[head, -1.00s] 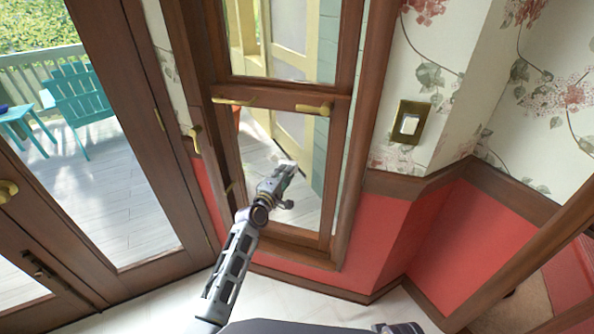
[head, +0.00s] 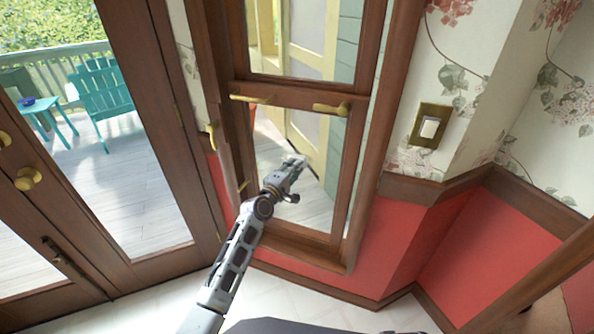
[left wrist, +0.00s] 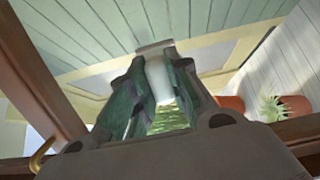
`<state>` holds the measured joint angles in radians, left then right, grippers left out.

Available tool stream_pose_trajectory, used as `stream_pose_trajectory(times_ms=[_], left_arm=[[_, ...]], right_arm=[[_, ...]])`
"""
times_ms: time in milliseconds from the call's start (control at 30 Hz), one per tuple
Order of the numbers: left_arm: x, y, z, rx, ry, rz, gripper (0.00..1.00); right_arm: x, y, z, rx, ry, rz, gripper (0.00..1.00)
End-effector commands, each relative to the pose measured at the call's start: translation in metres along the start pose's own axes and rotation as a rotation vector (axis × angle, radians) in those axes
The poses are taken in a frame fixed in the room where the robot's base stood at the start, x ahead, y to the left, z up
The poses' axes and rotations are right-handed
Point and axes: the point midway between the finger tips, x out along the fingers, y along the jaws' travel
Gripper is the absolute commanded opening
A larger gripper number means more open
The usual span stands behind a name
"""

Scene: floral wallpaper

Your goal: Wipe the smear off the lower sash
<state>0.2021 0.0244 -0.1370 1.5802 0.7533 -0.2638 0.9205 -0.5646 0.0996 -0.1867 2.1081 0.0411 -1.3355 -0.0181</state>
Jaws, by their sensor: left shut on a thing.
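The lower sash (head: 347,180) is a brown wooden frame with clear glass, below the brass-fitted meeting rail. My left gripper (head: 297,163) is in front of its glass, around the middle of the pane. I cannot tell whether it touches the glass. In the left wrist view, the fingers (left wrist: 155,95) are shut on a small whitish thing (left wrist: 157,75), seen between their tips. I cannot make out a smear on the pane in either view. My right gripper is not in view.
A glazed wooden door with a brass knob (head: 28,179) stands left of the window. A light switch (head: 429,127) is on the wallpaper at right. Brass pieces (head: 331,109) sit on the meeting rail. Through the glass, the wrist view shows orange pots (left wrist: 285,106) outside.

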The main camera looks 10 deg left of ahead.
Motion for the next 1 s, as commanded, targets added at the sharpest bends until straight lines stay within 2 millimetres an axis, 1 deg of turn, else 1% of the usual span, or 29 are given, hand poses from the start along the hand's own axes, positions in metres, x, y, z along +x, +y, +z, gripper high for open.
stream_pose_trajectory(times_ms=[67,467,1000], left_arm=[[0.0,0.001,-0.003,0.001,0.002,0.002,0.0],[0.0,0.002,-0.005,0.001,0.002,0.002,0.0],[-0.005,0.002,-0.031,0.001,0.001,0.002,0.0]], right_arm=[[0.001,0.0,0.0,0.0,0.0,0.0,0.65],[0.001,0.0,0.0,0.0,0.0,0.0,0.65],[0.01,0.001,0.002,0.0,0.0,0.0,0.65]])
